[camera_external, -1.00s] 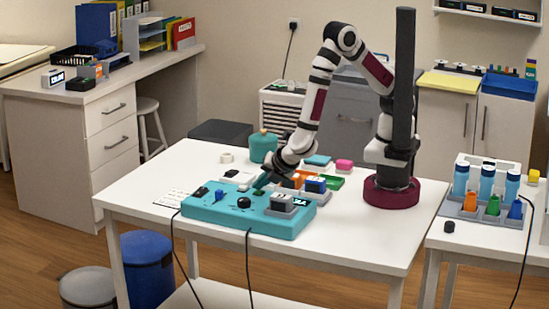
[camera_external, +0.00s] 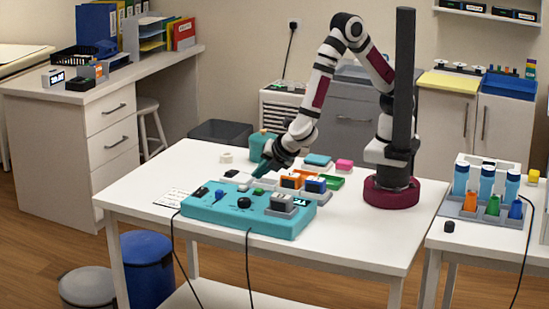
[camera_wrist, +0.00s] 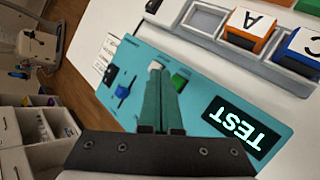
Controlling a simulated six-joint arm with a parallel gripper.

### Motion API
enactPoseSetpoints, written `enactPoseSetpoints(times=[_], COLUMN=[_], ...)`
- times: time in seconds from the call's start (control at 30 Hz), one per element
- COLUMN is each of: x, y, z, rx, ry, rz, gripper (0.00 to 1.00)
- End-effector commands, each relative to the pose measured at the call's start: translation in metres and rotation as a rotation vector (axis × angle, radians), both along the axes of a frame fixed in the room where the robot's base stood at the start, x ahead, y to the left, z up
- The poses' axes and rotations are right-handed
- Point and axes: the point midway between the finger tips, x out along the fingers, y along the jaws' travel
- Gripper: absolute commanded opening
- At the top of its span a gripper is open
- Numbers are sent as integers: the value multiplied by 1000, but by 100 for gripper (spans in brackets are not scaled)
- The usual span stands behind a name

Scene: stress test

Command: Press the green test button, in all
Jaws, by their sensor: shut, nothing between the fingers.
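The teal test console (camera_external: 225,217) lies on the white table, with my gripper (camera_external: 259,173) raised just above its back edge. The green button (camera_external: 258,191) is a small green piece on top of the console. In the wrist view the green button (camera_wrist: 180,80) shows just right of my fingertips (camera_wrist: 157,72), which are closed together with nothing between them. No contact between fingertips and button is visible. The console's dark display (camera_wrist: 240,125) reads TEST. A blue control (camera_wrist: 123,91) stands left of the fingers, and the fingers partly hide the console's middle.
A black knob (camera_external: 244,202) and a grey-dark block (camera_external: 283,201) sit on the console. Lettered blocks in a grey tray (camera_wrist: 195,37) stand close behind it. A teal container (camera_external: 258,143) stands behind the gripper. Cables hang off the table's front.

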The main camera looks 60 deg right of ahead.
Motion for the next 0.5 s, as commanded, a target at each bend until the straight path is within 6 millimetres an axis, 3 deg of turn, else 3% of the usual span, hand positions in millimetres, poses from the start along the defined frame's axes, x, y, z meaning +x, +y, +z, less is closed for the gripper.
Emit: enactPoseSetpoints(times=[0.3,0.5], x=[0,0], y=[0,0], z=[30,35], rx=[2,0], ry=[-1,2], rz=[0,1], gripper=[0,0])
